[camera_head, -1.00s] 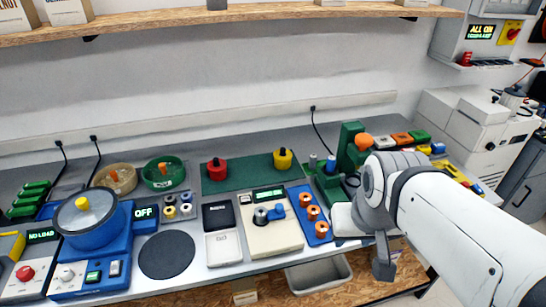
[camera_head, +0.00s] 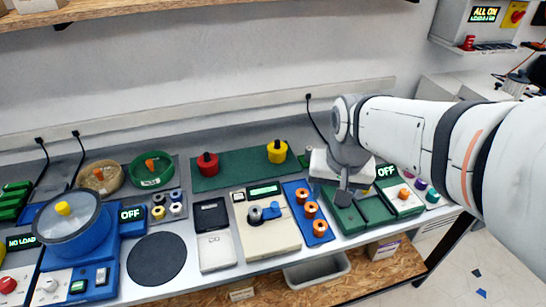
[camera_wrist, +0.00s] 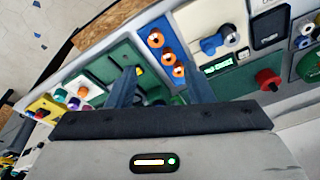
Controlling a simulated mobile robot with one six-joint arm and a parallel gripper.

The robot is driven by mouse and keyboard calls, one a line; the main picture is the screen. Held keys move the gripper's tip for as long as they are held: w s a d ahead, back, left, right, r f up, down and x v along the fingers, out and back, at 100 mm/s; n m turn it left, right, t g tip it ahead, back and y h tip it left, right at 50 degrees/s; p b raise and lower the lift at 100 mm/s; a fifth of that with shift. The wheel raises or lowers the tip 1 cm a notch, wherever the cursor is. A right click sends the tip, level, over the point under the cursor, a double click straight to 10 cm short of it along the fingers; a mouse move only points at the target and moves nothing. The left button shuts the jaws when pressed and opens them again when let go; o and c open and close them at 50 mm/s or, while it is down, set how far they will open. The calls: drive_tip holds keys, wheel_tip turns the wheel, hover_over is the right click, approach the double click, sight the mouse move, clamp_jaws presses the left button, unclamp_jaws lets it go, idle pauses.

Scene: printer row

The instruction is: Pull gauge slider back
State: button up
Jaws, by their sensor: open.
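The gauge is a cream box (camera_head: 272,236) with a green-lit display along its back. On its top a blue slider (camera_head: 272,211) sits close to the right of a grey round part (camera_head: 255,215). In the wrist view the blue slider (camera_wrist: 212,45) shows beside the round part (camera_wrist: 231,37), above and right of my fingers. My gripper (camera_head: 346,192) is right of the gauge, over a green station, and points down. In the wrist view its two dark fingers (camera_wrist: 163,88) are apart with nothing held between them.
A blue tray (camera_head: 316,229) with orange spools lies between the gauge and my gripper. The green station (camera_head: 350,222) is under my gripper, partly hidden. A red-knobbed weight (camera_head: 207,165) and a yellow one (camera_head: 277,152) stand on a green mat behind. Black and white pads lie left of the gauge.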

drive_tip(key=w+a+f+m+g, duration=0.2)
drive_tip(key=w+a+f, duration=0.4)
drive_tip(key=w, duration=0.3)
drive_tip(key=m+b, duration=0.1)
drive_tip(key=m, duration=0.1)
hover_over(275, 204)
wheel_tip(275, 204, down, 5)
drive_tip(key=shift+s+d, duration=0.1)
drive_tip(key=shift+s, duration=0.05)
drive_tip(key=shift+f, duration=0.25)
wheel_tip(275, 204, down, 8)
drive_tip(key=shift+r+p, duration=0.2)
drive_tip(key=shift+p, duration=0.1)
drive_tip(key=shift+c, duration=0.4)
clamp_jaws()
